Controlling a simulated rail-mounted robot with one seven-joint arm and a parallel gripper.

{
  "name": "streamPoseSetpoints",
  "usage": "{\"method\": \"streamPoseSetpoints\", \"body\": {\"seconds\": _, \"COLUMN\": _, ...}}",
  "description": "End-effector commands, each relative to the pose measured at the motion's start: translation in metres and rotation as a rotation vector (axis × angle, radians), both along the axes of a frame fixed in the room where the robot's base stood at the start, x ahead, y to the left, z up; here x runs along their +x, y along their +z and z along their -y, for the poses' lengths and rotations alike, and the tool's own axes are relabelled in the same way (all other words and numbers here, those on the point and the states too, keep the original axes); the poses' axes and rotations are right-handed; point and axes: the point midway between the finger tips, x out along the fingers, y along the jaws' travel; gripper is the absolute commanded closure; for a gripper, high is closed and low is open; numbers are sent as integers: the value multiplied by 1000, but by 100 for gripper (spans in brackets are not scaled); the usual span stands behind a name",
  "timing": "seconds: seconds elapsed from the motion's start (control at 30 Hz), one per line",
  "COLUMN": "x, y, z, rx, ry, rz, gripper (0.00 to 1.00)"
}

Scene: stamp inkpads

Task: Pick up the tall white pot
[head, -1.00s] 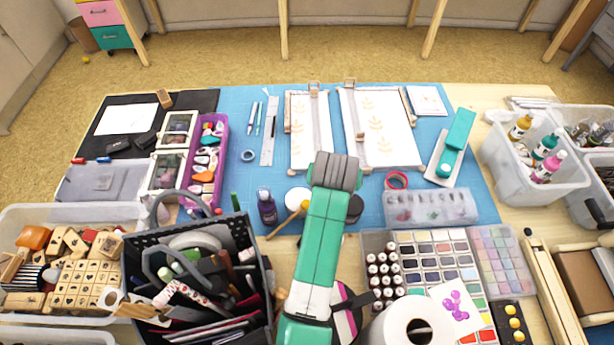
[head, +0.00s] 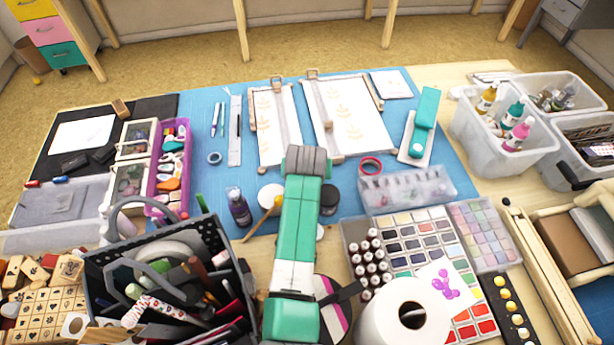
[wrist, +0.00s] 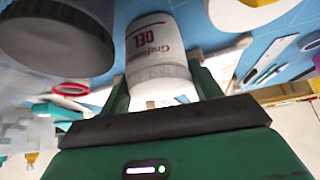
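The tall white pot (wrist: 152,42) shows in the wrist view, with red and dark "GEL" lettering and a grey band at its near end. My gripper (wrist: 158,75) has its two green fingers on either side of that grey end. The fingers are apart, close along both edges of the pot; whether they press on it I cannot tell. In the head view my green arm covers the gripper and most of the space around it, and I cannot make out the tall pot there.
A dark jar (wrist: 55,35) stands close by, left in the wrist view. A white-topped jar (head: 270,194) with a brush is left of my arm, beside a purple bottle (head: 238,208). A red tape ring (head: 370,166) and a clear tray (head: 405,187) lie to the right.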

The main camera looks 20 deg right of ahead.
Motion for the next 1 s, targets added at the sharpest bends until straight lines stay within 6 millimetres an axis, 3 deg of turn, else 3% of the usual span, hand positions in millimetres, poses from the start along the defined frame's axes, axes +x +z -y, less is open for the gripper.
{"method": "streamPoseSetpoints", "body": {"seconds": 0.03, "x": 0, "y": 0, "z": 0, "rx": 0, "ry": 0, "rz": 0, "gripper": 47}}
{"method": "streamPoseSetpoints", "body": {"seconds": 0.17, "x": 0, "y": 0, "z": 0, "rx": 0, "ry": 0, "rz": 1, "gripper": 69}}
{"method": "streamPoseSetpoints", "body": {"seconds": 0.37, "x": 0, "y": 2, "z": 0, "rx": 0, "ry": 0, "rz": 1, "gripper": 69}}
{"method": "streamPoseSetpoints", "body": {"seconds": 0.73, "x": 0, "y": 82, "z": 0, "rx": -1, "ry": 0, "rz": 2, "gripper": 69}}
{"method": "streamPoseSetpoints", "body": {"seconds": 1.0, "x": 0, "y": 101, "z": 0, "rx": 0, "ry": 1, "rz": 0, "gripper": 69}}
